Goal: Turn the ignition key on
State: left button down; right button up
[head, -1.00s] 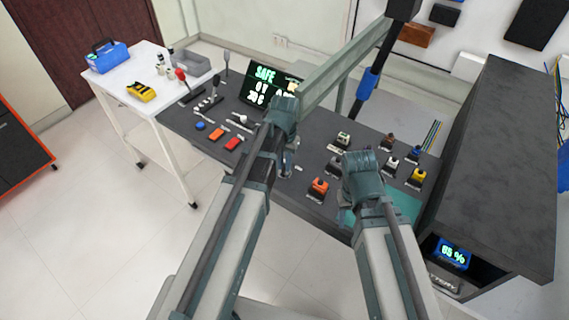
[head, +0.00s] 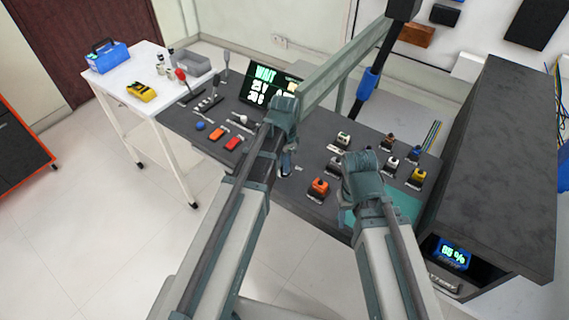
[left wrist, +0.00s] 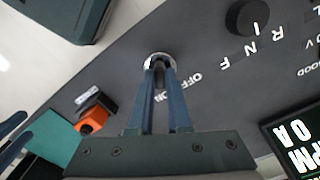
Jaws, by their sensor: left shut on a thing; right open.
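In the left wrist view, the ignition switch (left wrist: 160,57) is a chrome ring on the dark console, with the words OFF and ON beside it. My left gripper (left wrist: 160,70) is shut at this ring, its fingertips on the key. The key is mostly hidden between the fingers, so its exact angle cannot be told. In the head view, my left gripper (head: 286,170) is low over the middle of the console (head: 190,115), partly behind my arm. My right gripper (left wrist: 12,132) shows its parted, empty fingers at the left edge of the left wrist view.
The display (head: 265,86) reads WAIT. A black knob (left wrist: 247,17) with gear letters sits near the switch. An orange-topped block (head: 318,188) and several coloured ones stand on the right of the console. Levers and buttons fill its left part. A white cart (head: 125,88) stands left.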

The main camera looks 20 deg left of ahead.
dwell(0.4)
pick_arm(q)
jog(key=c, duration=0.9)
grip_release()
jog(key=shift+o, duration=0.2)
jog(key=shift+r, duration=0.1)
pick_arm(e)
jog(key=shift+r, duration=0.15)
pick_arm(q)
notch_tip(320, 180, up, 14)
jog(key=p, duration=1.4)
pick_arm(e)
notch_tip(320, 180, up, 14)
jog(key=shift+f, duration=0.2)
pick_arm(q)
jog(key=shift+f, duration=0.25)
